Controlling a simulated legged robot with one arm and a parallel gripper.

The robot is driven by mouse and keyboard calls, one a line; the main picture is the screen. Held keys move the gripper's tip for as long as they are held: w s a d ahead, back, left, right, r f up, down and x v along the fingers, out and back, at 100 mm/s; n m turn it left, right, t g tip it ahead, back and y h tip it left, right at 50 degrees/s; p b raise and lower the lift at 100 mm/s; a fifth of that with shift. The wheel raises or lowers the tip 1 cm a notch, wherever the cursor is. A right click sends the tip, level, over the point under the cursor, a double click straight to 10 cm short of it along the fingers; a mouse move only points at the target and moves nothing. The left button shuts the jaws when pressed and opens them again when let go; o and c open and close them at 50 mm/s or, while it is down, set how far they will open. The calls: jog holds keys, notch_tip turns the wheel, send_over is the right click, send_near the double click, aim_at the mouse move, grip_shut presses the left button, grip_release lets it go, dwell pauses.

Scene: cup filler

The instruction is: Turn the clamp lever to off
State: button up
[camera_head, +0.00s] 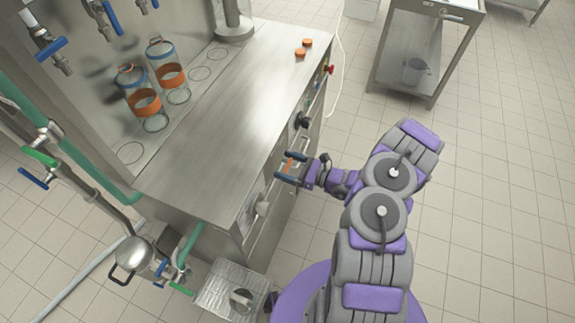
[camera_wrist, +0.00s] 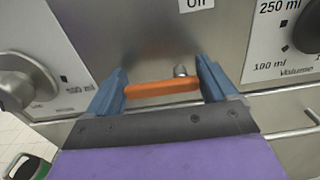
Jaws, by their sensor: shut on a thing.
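The clamp lever is the small orange bar on the steel front panel. It lies nearly level in the wrist view (camera_wrist: 160,88), with a metal pivot pin (camera_wrist: 181,71) just above its right part. It also shows as a small orange spot in the head view (camera_head: 289,163). My gripper (camera_head: 288,167) reaches the machine's front from the right. In the wrist view its two blue fingers stand at either end of the lever, shut on it. A white label (camera_wrist: 196,4) above the lever is cut off by the picture's top edge; its word is not fully readable.
A volume dial plate (camera_wrist: 285,45) is right of the lever, and a grey knob (camera_wrist: 25,85) is left. A drawer handle (camera_wrist: 295,136) is below right. Two glass bottles (camera_head: 140,92) with orange bands stand on the machine. Floor right of my arm is clear.

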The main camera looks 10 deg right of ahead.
aim_at(280, 153)
jog(key=shift+r, duration=0.1)
jog(key=m, duration=0.1)
jog(key=m+p, duration=0.1)
jog(key=m, duration=0.2)
jog(key=shift+w+d+r+m, duration=0.2)
jog(key=shift+w+r+m, duration=0.1)
jog(key=shift+r+m, duration=0.1)
jog(key=m, duration=0.3)
jog(key=m+p, duration=0.1)
jog(key=shift+w+d+r+m, duration=0.2)
jog(key=shift+w+r+m, duration=0.05)
jog(key=shift+m, duration=0.05)
jog(key=m, duration=0.4)
jog(key=shift+w+d+r, duration=0.1)
jog(key=shift+w+d, duration=0.2)
jog(key=shift+w, duration=0.1)
jog(key=shift+w+d+m, duration=0.1)
jog(key=shift+w+m, duration=0.05)
jog(key=shift+m, duration=0.9)
jog(key=shift+w+d+m, duration=0.1)
jog(key=shift+m, duration=0.95)
jog(key=shift+f, duration=0.2)
jog(key=o, duration=0.8)
jog(key=shift+w, duration=0.1)
jog(key=shift+o, duration=0.2)
jog(key=shift+d, duration=0.1)
